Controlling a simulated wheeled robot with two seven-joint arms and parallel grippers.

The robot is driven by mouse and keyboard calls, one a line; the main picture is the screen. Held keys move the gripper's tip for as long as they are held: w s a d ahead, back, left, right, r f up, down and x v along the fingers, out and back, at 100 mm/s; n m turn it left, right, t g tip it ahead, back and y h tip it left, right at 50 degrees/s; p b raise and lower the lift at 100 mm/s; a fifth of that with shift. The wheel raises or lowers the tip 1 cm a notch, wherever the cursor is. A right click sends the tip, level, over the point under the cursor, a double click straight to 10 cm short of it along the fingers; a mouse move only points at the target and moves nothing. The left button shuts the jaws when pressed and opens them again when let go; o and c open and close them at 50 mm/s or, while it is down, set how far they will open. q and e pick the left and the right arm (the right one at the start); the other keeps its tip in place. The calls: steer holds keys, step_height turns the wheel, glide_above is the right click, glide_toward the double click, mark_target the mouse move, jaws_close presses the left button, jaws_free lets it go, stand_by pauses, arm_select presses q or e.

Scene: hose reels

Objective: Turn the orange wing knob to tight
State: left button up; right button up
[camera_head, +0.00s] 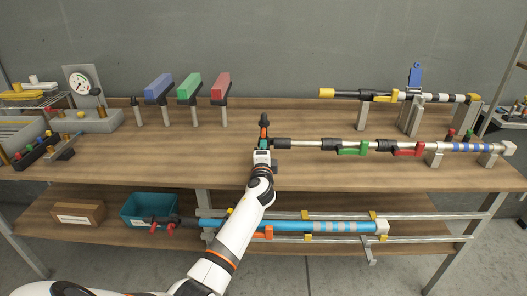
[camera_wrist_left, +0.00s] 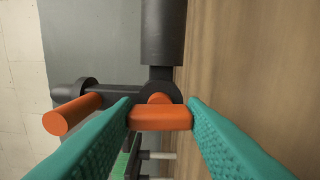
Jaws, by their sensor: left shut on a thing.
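The orange wing knob (camera_wrist_left: 160,118) is a short flat bar on a black round hub in the left wrist view. The two teal fingers of my left gripper (camera_wrist_left: 160,112) press on its two ends. In the head view my left gripper (camera_head: 263,146) is at the left end of the middle pipe run on the bench. A small bit of orange (camera_head: 263,132) shows just above it, under a black upright part (camera_head: 264,120). An orange cylindrical handle (camera_wrist_left: 72,115) sits on a black stem left of the knob in the wrist view. My right gripper is in neither view.
The pipe run with a green handle (camera_head: 350,149) and a red handle (camera_head: 408,149) extends right from my gripper. A second pipe with a blue lever (camera_head: 415,76) stands behind it. Bench surface (camera_head: 200,155) to the left is clear. A blue tube (camera_head: 330,227) lies below.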

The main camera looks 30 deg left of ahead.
arm_select(q)
steer(key=shift+r+m, duration=0.1)
steer(key=shift+m, duration=0.2)
stand_by(0.4)
steer(key=o, duration=1)
steer(key=v, duration=1.2)
steer(key=shift+a, duration=0.1)
